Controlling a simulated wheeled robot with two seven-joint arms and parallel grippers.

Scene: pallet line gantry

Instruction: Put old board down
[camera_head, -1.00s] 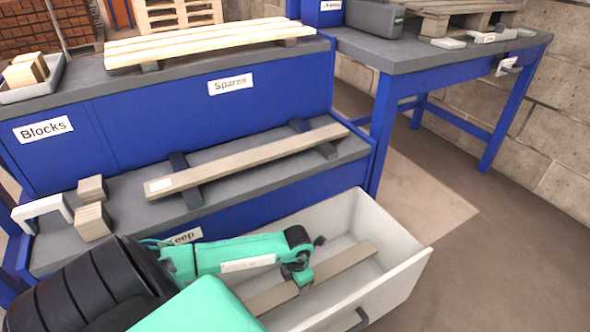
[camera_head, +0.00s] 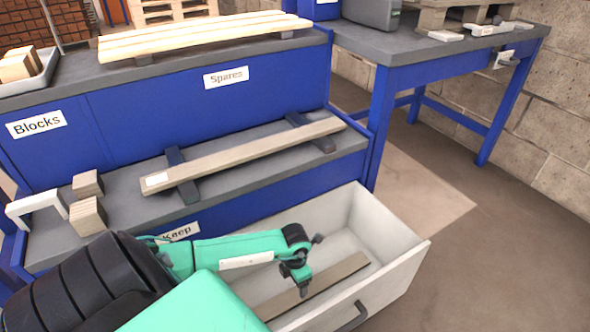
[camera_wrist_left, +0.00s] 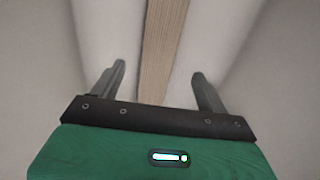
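The old board (camera_head: 340,273), a long narrow grey-brown plank, lies inside the open pale drawer (camera_head: 395,262). My left gripper (camera_head: 303,288) is over the board in the drawer and hides part of it. In the left wrist view, the board (camera_wrist_left: 157,50) runs between two spread fingers (camera_wrist_left: 160,80), with a gap on each side. The left gripper is open and holds nothing. My right gripper is in neither view.
Another plank (camera_head: 245,157) rests on dark supports on the shelf above the drawer. Wooden blocks (camera_head: 88,200) and a white bracket (camera_head: 36,208) stand at its left. Pale slats (camera_head: 200,37) lie on the upper top. Floor right of the drawer is clear.

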